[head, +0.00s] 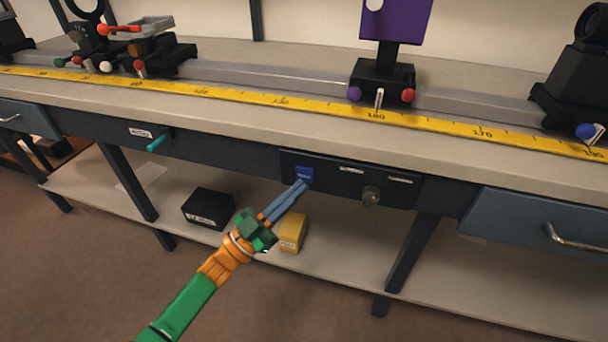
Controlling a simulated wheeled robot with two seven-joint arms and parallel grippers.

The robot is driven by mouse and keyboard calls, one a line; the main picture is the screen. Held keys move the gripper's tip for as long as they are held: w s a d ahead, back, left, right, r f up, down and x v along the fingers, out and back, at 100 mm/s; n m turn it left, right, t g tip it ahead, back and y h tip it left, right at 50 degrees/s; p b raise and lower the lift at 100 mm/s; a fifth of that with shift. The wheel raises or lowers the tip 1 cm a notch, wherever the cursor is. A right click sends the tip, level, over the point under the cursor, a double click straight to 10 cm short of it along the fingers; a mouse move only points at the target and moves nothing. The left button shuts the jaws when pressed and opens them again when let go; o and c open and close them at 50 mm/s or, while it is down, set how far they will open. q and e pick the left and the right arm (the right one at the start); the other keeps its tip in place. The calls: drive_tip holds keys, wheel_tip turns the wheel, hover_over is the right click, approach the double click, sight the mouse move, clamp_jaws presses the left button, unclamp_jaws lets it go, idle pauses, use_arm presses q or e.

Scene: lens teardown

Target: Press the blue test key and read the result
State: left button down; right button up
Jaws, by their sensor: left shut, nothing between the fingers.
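The blue test key (304,174) is a small blue square on the dark panel (334,189) under the bench's front edge. My left gripper (303,184) comes up from the lower left with its blue fingers shut and nothing between them. Its fingertips are at the lower edge of the key; I cannot tell if they touch it. Right of the key the panel has small pale labels and a round grey knob (371,195). I can read no result there. My right gripper is not in view.
A yellow scale (280,103) and rail run along the benchtop, carrying a purple plate (396,20) on a black mount and other mounts. A teal lever (156,142) sticks out at left. A black box (208,209) and yellow box (292,233) stand on the lower shelf.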

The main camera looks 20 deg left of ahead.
use_arm(q)
drive_tip(key=shift+w, duration=0.1)
drive_tip(key=shift+w, duration=0.35)
drive_tip(key=shift+w+b, duration=0.4)
drive_tip(key=shift+b, duration=0.15)
idle(0.6)
drive_tip(key=shift+s, duration=0.15)
drive_tip(key=shift+s+p, duration=0.6)
drive_tip(key=shift+s, duration=0.1)
drive_tip(key=s+p, duration=0.3)
drive_tip(key=s, duration=0.2)
